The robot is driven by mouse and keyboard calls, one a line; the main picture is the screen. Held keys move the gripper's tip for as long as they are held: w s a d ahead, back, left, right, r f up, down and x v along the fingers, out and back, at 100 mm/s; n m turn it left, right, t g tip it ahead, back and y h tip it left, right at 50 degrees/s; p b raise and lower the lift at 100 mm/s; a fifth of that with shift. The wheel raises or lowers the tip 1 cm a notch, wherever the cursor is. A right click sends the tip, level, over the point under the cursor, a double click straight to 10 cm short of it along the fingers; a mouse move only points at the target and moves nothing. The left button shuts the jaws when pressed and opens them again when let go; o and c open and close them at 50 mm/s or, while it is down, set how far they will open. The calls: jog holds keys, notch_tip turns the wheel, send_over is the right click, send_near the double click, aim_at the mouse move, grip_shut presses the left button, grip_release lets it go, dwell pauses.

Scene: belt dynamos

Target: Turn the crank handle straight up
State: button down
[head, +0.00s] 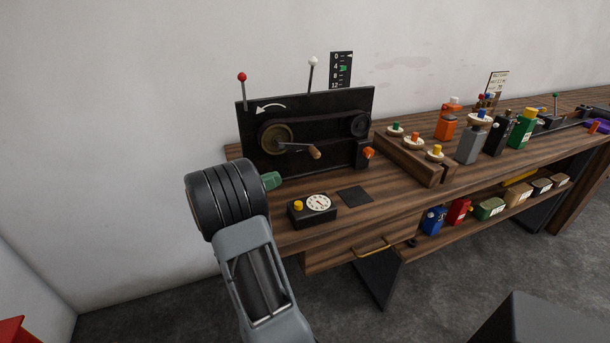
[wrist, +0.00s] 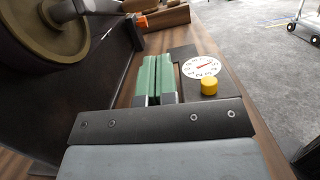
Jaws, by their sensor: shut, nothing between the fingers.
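The crank has a brass-coloured wheel (head: 278,139) on the front of an upright black panel (head: 340,105). Its wooden handle (head: 314,152) sits at the end of a metal arm that points right and slightly down from the hub. In the wrist view the wheel (wrist: 45,35) is large at the upper left, and the handle is only partly shown near the top edge. My gripper (wrist: 155,77) has green fingers, closed together and empty. In the head view it is mostly hidden behind my wrist, low and left of the handle and apart from it.
A black box with a white dial (head: 318,203) and yellow knob stands on the bench (head: 385,205) before the panel. Red (head: 241,77) and white (head: 313,62) knobbed levers rise behind the panel. An orange knob (head: 368,153) is at its right. A wooden block with coloured pegs stands further right.

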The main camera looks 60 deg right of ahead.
aim_at(289, 145)
jog(key=s+d+r, duration=0.1)
jog(key=s+d, duration=0.1)
jog(key=d, duration=0.2)
jog(key=s+d+r+n+h, duration=0.1)
jog(key=s+d, duration=0.1)
jog(key=d, duration=0.3)
jog(key=shift+s+d+g+h, duration=0.2)
jog(key=shift+s+g+h, duration=0.1)
jog(key=shift+s+g, duration=0.1)
